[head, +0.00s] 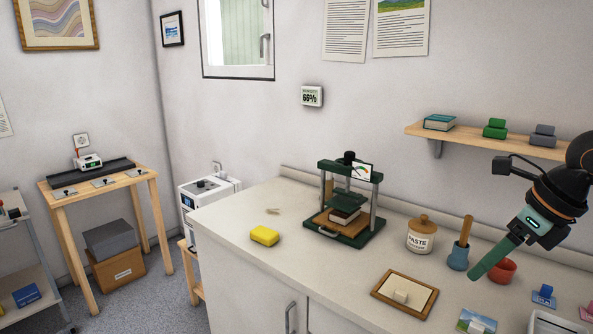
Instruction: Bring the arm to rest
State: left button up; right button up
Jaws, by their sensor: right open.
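My right gripper (482,270) comes in from the right edge, above the counter (240,216). Its green fingers slant down and left and are open, seen nearly edge-on. Nothing shows between them. In the picture the fingertips lie just left of a red bowl (503,271) and right of a blue pot with a wooden handle (458,256); I cannot tell how high they are above the counter. My left gripper is not in view.
On the counter stand a green press (346,240) with a book in it, a paste jar (421,236), a framed board (385,285) and a yellow sponge (265,236). A wall shelf (470,140) is above.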

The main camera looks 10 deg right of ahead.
jog(key=w+a+f+m+t+y+p, duration=0.25)
jog(key=a+m+y, duration=0.4)
jog(key=a, duration=0.65)
jog(key=w+a+f+m+t+y+p, duration=0.1)
jog(key=a+f+m+t+y+p, duration=0.15)
jog(key=a+y, duration=0.9)
jog(key=s+d+f+m+t+h+p, duration=0.15)
jog(key=f+m+t+h, duration=0.25)
jog(key=f+m+h, duration=0.55)
jog(key=w+d+f+m+t+h, duration=0.1)
jog(key=d+f+m+t+h, duration=0.3)
jog(key=m, duration=0.9)
jog(key=s+a+f+m+g+h, duration=0.1)
jog(key=s+f+m+g+h, duration=0.1)
jog(key=s+f, duration=0.6)
jog(key=s+a+f+m+g+h+p, duration=0.1)
jog(key=s+a+f+m+g+h, duration=0.1)
jog(key=s+f+m+g, duration=0.3)
jog(key=s+f+g, duration=0.1)
jog(key=s+f, duration=0.2)
jog(key=f, duration=0.2)
jog(key=shift+f+m+h, duration=0.1)
jog(key=shift+m+h, duration=0.15)
jog(key=shift+h, duration=0.1)
jog(key=shift+c, duration=0.9)
